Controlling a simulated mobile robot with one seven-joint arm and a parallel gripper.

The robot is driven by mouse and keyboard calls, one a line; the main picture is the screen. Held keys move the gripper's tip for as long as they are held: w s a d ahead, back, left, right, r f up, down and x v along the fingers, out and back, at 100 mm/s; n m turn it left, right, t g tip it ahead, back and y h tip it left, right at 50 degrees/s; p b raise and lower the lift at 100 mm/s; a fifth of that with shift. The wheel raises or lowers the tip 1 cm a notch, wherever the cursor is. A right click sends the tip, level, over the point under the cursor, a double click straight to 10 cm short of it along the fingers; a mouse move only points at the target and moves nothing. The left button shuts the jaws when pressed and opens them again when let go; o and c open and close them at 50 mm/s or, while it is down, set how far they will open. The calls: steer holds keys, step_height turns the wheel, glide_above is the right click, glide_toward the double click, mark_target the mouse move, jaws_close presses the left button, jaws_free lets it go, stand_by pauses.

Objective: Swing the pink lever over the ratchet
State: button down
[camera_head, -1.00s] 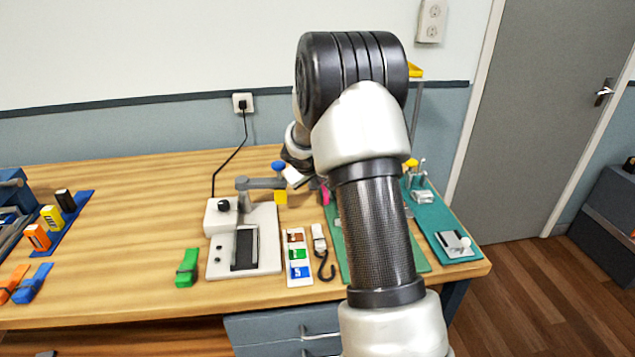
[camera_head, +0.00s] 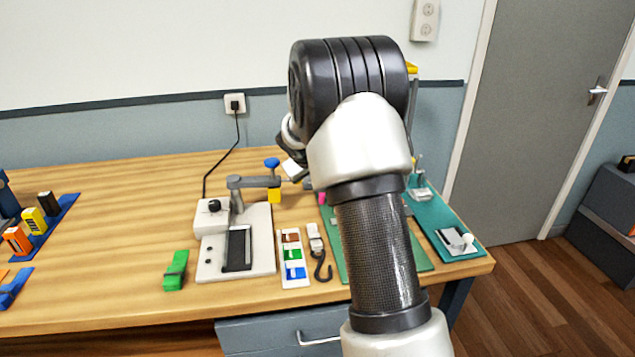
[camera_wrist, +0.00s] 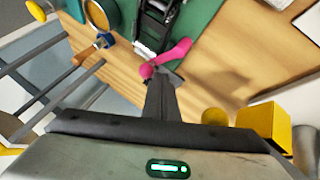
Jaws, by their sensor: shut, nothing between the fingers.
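The pink lever (camera_wrist: 170,58) shows in the wrist view as a short bent bar with a rounded end. It sits by a dark metal ratchet (camera_wrist: 155,22) on a green mat (camera_wrist: 203,18). My gripper (camera_wrist: 163,80) is shut and empty, its fingertips just below the lever's rounded end. I cannot tell whether they touch it. In the head view only a small piece of the pink lever (camera_head: 321,198) shows beside my arm. My arm hides the gripper and most of the ratchet there.
A white fixture (camera_head: 262,258) with a grey arm and blue knob (camera_head: 271,163) stands left of the mat. A teal board (camera_head: 468,243) lies right. The left-centre tabletop is bare.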

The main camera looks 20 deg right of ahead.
steer(key=shift+d+b, duration=0.45)
steer(key=shift+b, duration=0.25)
steer(key=shift+s+d+m+g+h+b, duration=0.2)
steer(key=shift+m+g+h+b, duration=0.25)
steer(key=shift+m, duration=0.35)
steer(key=shift+r, duration=0.1)
stand_by(0.5)
